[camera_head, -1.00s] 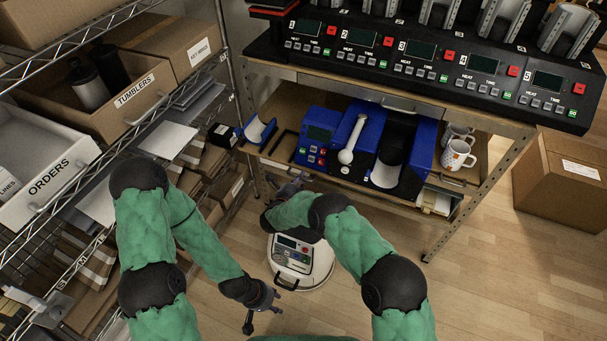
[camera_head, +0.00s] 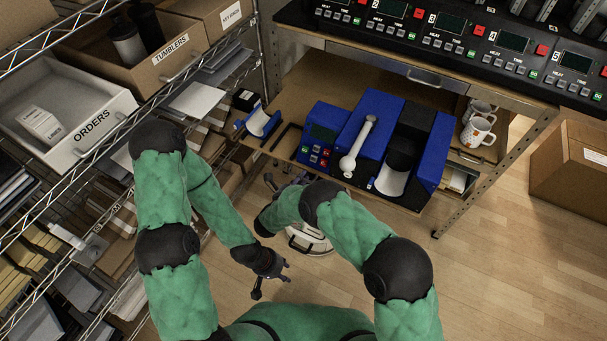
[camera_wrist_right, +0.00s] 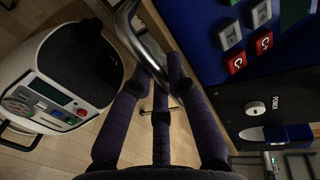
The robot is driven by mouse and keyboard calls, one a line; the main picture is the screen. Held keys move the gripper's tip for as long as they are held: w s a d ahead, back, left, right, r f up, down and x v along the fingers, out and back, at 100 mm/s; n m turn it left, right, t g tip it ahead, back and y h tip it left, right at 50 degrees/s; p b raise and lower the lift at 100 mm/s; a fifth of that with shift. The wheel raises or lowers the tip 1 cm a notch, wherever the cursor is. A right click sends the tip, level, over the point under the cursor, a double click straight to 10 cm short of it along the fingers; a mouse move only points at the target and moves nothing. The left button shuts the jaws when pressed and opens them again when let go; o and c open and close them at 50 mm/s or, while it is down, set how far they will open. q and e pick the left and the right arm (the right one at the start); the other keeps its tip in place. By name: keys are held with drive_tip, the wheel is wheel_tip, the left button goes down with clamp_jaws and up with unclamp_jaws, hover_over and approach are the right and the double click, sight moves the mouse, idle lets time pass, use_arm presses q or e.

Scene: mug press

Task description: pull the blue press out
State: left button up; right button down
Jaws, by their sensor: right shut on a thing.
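The blue press (camera_head: 368,108) stands on a pull-out wooden shelf (camera_head: 302,88) under the bench, with its control box (camera_head: 322,118) on its left and a white-knobbed lever (camera_head: 368,140) on top. Its blue panel (camera_wrist_right: 205,18) fills the upper right of the right wrist view. My right gripper (camera_head: 287,182) is low at the shelf's front left; in the wrist view its fingers (camera_wrist_right: 154,80) are closed around a curved metal handle (camera_wrist_right: 129,32). My left gripper (camera_head: 272,278) hangs open and empty over the floor.
Patterned mugs (camera_head: 477,131) stand right of the press. A white round machine (camera_head: 308,238) sits on the floor below the shelf. A wire rack with an ORDERS bin (camera_head: 112,98) is close on the left. A cardboard box (camera_head: 570,180) is at right; floor between is free.

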drive_tip(key=c, duration=1.2)
unclamp_jaws()
drive_tip(key=shift+w, duration=0.15)
